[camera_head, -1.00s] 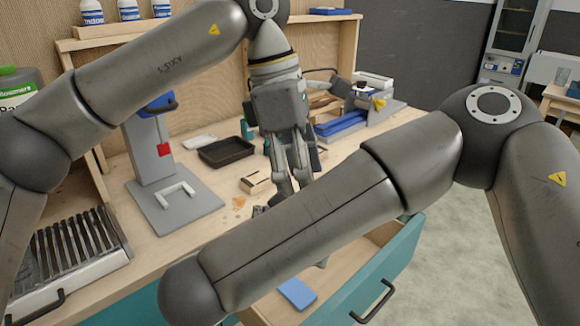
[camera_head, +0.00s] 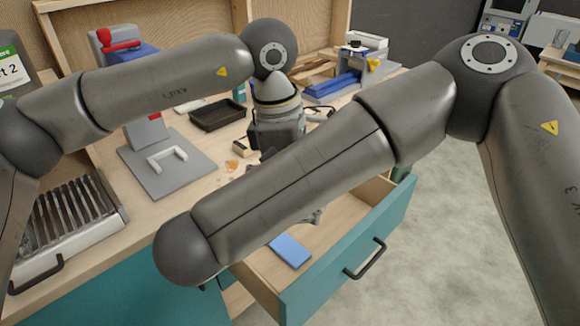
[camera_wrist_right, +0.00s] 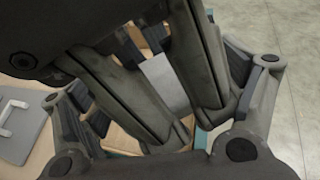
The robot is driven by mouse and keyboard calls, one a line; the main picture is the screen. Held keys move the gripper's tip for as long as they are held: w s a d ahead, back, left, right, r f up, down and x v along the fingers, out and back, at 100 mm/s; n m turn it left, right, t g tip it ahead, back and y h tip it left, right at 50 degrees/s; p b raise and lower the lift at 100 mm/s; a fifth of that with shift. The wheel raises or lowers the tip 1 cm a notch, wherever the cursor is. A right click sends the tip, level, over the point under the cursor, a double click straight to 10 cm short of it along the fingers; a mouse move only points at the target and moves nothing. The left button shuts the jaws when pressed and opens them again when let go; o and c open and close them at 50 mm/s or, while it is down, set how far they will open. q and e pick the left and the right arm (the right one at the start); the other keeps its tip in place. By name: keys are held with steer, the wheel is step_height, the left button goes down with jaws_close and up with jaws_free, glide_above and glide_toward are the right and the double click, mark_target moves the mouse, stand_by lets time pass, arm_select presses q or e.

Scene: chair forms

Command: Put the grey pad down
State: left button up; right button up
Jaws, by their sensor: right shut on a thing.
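In the right wrist view, my right gripper (camera_wrist_right: 165,95) is shut on the grey pad (camera_wrist_right: 163,84), a pale flat piece between its fingers. The open drawer's wooden inside shows behind and below it. In the head view my right forearm hides the pad and nearly all of this gripper; only a small grey part (camera_head: 312,217) shows past the forearm, over the drawer. My left gripper (camera_head: 277,132) points down over the bench behind my right forearm. Its fingers are hidden, so I cannot tell whether they are open.
The teal-fronted drawer (camera_head: 352,262) stands open, with a blue pad (camera_head: 290,250) lying in it. On the bench are a black tray (camera_head: 217,114), a grey base plate with a white handle (camera_head: 190,172) and a slotted grey unit (camera_head: 70,222). Floor is clear at right.

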arm_select(q)
steer(key=shift+f, duration=0.25)
steer(key=c, duration=0.7)
steer(key=shift+c, duration=0.4)
arm_select(e)
steer(key=o, duration=0.6)
steer(key=shift+o, duration=0.2)
